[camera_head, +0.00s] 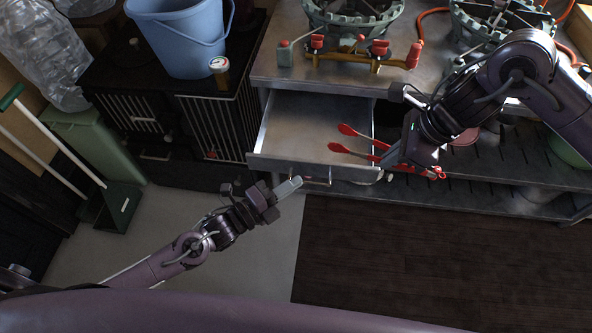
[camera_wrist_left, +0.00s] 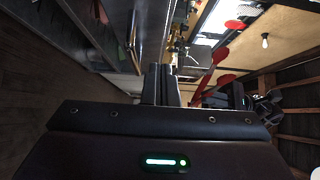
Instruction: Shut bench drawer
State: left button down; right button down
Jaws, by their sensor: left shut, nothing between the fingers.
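The bench drawer (camera_head: 312,118) is pulled out under the steel bench top, and its inside looks empty. Its front panel (camera_head: 300,167) carries a bar handle. My left gripper (camera_head: 290,187) is shut and empty, just in front of the drawer front near the handle. I cannot tell whether it touches. The shut fingers (camera_wrist_left: 161,84) also show in the left wrist view, with a metal front and bar handle (camera_wrist_left: 134,42) at upper left. My right gripper (camera_head: 392,158) appears shut on red tongs (camera_head: 352,150), whose two red heads reach over the drawer's right side.
The bench top (camera_head: 275,68) bears burners and a brass valve manifold (camera_head: 355,58). A slatted lower shelf (camera_head: 480,185) runs at right. A black cabinet (camera_head: 150,105) with a blue bucket (camera_head: 183,40) stands left. The floor before the drawer (camera_head: 260,245) is clear.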

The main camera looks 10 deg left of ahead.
aim_at(305, 163)
pick_arm(q)
jog(key=shift+w+a, duration=0.1)
jog(key=shift+w, duration=1.8)
pick_arm(e)
jog(key=shift+r, duration=0.1)
pick_arm(q)
jog(key=shift+w, duration=0.1)
